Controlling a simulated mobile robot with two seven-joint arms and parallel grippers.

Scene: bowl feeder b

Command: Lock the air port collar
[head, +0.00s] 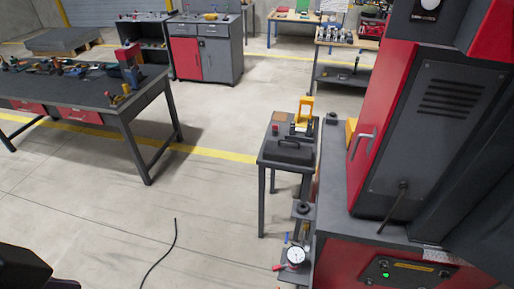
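An air unit with a round white pressure gauge (295,255) is mounted at the lower left of the red and grey machine. A small red lever or handle (279,267) sticks out to the left beside the gauge. A dark round knob (302,208) sits above it on a bracket. I cannot pick out the air port collar or tell whether it is locked; the parts there are too small. A black hose or cable (160,258) lies loose on the floor left of the machine. No gripper fingers show; a dark shape at the lower left may be part of me.
The machine cabinet (430,140) fills the right side. A small side table (267,153) with a black case (288,152) and a yellow device (303,116) stands beside it. A workbench (60,93) with tools is at the left. The floor between is open.

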